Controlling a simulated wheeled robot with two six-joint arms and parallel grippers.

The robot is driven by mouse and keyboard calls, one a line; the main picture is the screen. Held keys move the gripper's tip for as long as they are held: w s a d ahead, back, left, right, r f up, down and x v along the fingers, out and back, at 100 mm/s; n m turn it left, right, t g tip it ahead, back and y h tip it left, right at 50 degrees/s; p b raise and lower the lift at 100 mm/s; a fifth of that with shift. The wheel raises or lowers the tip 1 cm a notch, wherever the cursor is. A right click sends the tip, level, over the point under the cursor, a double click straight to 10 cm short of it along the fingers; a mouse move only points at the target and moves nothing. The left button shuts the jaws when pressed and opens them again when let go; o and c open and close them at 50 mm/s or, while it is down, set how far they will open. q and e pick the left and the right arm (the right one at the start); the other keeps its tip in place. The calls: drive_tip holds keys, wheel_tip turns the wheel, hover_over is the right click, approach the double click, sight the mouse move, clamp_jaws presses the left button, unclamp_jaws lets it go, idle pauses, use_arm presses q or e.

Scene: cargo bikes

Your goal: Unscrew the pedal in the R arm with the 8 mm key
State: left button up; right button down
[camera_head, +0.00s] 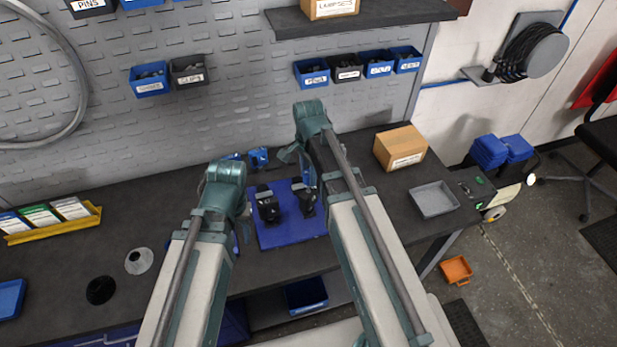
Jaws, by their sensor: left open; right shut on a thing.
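My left arm (196,255) reaches in from below, and its teal joint (225,172) stands left of a blue mat (277,237) on the dark workbench. My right arm (368,245) rises to a teal joint (310,116) behind the mat's right side. The arms hide the fingers of both grippers, and anything held there is hidden too. Two black upright pieces, a left one (267,204) and a right one (307,199), stand on the mat. They are too small to tell whether they carry the pedal. I cannot make out the 8 mm key.
A cardboard box (400,147) and a grey tray (433,199) are on the bench to the right. Small blue parts (258,157) lie behind the mat. A black round part (101,290) and a grey one (139,261) are at left. An orange bin (456,270) is on the floor.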

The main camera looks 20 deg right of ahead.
drive_tip(key=shift+s, duration=0.1)
drive_tip(key=n, duration=0.6)
drive_tip(key=shift+n, duration=0.3)
drive_tip(key=n, duration=0.4)
drive_tip(key=shift+n, duration=1.2)
